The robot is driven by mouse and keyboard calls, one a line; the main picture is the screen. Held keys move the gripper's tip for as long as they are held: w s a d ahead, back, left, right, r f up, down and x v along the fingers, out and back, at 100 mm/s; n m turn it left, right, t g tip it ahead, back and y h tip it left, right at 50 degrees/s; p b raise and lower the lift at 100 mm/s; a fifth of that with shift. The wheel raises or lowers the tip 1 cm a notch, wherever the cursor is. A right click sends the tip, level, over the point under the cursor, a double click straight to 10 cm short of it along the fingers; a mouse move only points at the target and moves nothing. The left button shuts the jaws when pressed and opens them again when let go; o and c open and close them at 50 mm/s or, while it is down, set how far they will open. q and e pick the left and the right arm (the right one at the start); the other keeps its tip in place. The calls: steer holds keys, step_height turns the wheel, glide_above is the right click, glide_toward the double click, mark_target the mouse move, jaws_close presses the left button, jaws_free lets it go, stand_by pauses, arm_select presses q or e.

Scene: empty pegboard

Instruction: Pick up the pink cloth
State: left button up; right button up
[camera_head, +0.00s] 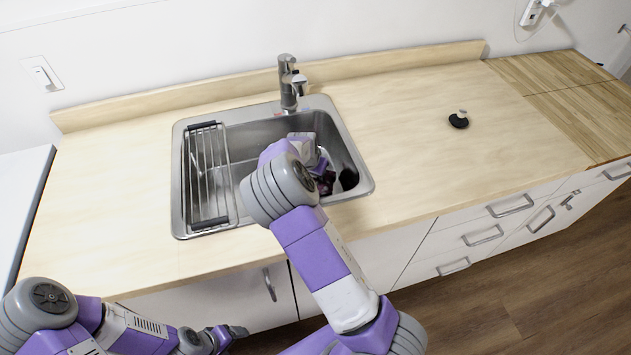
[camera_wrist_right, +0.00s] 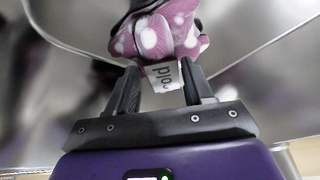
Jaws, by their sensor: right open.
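The pink cloth (camera_wrist_right: 165,38) has white dots and lies crumpled in the sink, with a white printed tag (camera_wrist_right: 163,77) hanging toward my right gripper. In the head view only a small dark pinkish part of the cloth (camera_head: 327,180) shows; my right arm covers much of that area. My right gripper (camera_wrist_right: 160,84) is open, reaching down into the sink, with its fingers on either side of the tag and the cloth at their tips. I cannot tell whether they touch it. My left gripper (camera_head: 230,334) is low in front of the cabinets, away from the cloth; its jaws are unclear.
The steel sink (camera_head: 354,160) has raised walls around my right gripper. A wire rack (camera_head: 208,175) spans its left side, and the faucet (camera_head: 291,83) stands behind. A black stopper (camera_head: 459,120) lies on the otherwise clear counter (camera_head: 430,165) to the right.

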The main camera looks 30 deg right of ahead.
steer(key=x, duration=0.2)
steer(key=shift+w+d+f, duration=0.1)
steer(key=shift+f, duration=0.2)
steer(key=c, duration=0.7)
